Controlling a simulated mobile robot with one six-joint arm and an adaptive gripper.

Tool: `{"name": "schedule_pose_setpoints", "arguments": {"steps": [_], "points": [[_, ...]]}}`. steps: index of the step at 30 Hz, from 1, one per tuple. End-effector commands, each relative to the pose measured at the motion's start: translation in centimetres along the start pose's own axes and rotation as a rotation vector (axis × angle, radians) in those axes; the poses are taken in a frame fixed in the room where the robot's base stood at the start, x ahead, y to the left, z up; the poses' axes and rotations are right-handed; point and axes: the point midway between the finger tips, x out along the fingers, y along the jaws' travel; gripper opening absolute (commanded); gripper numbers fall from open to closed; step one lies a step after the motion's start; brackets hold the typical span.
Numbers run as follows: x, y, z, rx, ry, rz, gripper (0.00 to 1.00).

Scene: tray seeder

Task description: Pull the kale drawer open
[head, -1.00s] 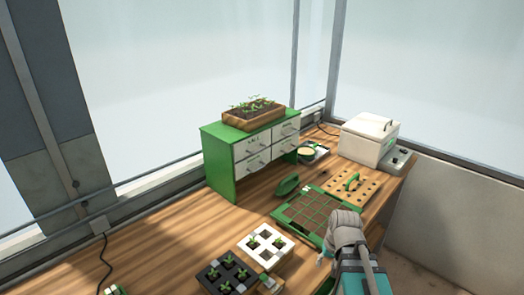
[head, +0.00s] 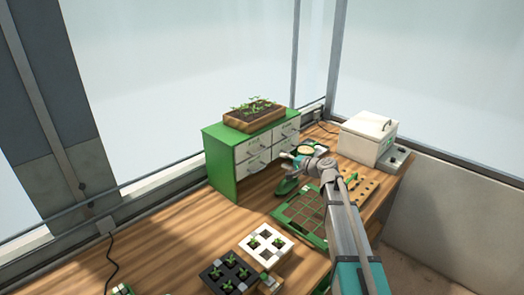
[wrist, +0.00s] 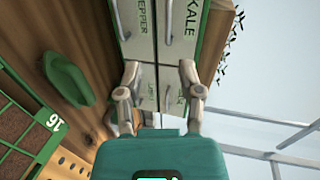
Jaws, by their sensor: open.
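The kale drawer (head: 251,147) is the upper left drawer of a green cabinet with white fronts, and it looks shut. In the wrist view its front (wrist: 180,62) is turned sideways, with the KALE label and part of a metal handle near the top edge. My gripper (wrist: 161,74) is open and empty, its two fingers spread in front of the cabinet. In the head view my gripper (head: 296,157) is in front of the right-hand drawers, to the right of the kale drawer. It is apart from the kale handle.
The pepper drawer (wrist: 138,48) is below the kale drawer. A wooden planter (head: 254,117) with seedlings stands on the cabinet. A green scoop (wrist: 68,78) and a green gridded tray (head: 298,220) lie in front. A white box (head: 366,139) stands at right.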

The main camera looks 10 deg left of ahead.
Motion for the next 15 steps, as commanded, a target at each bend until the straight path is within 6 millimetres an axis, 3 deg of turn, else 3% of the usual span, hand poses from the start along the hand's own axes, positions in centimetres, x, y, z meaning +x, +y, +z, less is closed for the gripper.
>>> {"name": "schedule_pose_setpoints", "arguments": {"steps": [4,15], "points": [[0.37,-0.82,-0.69,0.026,0.012,-0.031,0.48],[0.36,-0.79,-0.72,0.028,0.013,-0.032,0.48]]}}
